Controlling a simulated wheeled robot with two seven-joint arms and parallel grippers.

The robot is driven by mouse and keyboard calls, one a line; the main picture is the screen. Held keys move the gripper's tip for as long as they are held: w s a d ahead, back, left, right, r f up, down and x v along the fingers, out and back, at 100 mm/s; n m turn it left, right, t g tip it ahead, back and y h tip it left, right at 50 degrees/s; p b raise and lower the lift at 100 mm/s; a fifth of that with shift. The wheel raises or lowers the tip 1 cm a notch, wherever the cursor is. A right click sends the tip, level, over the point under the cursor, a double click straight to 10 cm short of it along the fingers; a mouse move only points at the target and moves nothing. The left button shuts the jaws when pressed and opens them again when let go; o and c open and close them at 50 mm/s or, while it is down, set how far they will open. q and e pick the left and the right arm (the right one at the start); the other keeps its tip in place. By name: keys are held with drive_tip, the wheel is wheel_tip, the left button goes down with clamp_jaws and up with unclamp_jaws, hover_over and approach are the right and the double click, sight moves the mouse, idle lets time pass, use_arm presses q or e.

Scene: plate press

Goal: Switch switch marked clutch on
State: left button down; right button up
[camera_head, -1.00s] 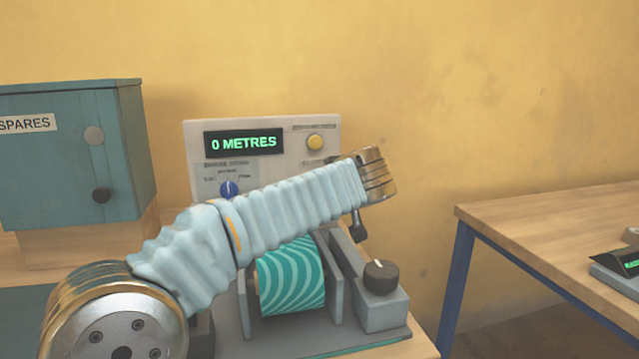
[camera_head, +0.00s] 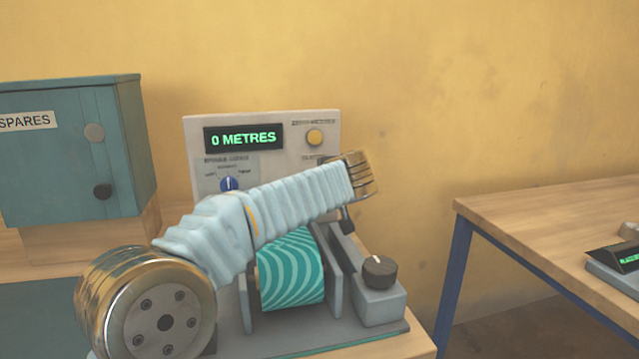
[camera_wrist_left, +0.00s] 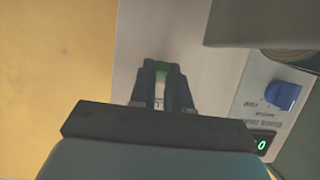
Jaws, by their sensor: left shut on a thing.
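The upright white panel (camera_head: 300,170) has a small label that seems to read clutch (camera_head: 313,157), partly behind my left wrist. My left arm crosses in front of the panel and hides the switch in the head view. In the left wrist view, my left gripper (camera_wrist_left: 162,72) reaches the white panel face. Which way the switch is set cannot be told. My right gripper is in neither view.
The panel also has a display (camera_head: 243,138) reading 0 METRES, a yellow button (camera_head: 314,137) and a blue knob (camera_head: 229,184). Below stand a teal patterned roll (camera_head: 290,275) and a black knob (camera_head: 379,270). A SPARES cabinet (camera_head: 60,170) is left; another table (camera_head: 560,215) is right.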

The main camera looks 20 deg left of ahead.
use_arm(q)
drive_tip(key=shift+w+r+g+h, duration=0.1)
drive_tip(key=shift+r+g+h, duration=0.5)
drive_tip(key=shift+g, duration=0.4)
drive_tip(key=shift+w+a+r+g+h, duration=0.2)
drive_tip(key=shift+r+g+h, duration=0.35)
drive_tip(key=shift+g, duration=0.55)
drive_tip(key=shift+s+d+f+g+h, duration=0.1)
drive_tip(key=shift+f+g+h, duration=0.05)
drive_tip(key=shift+g+h, duration=0.2)
drive_tip(key=c, duration=1.1)
unclamp_jaws()
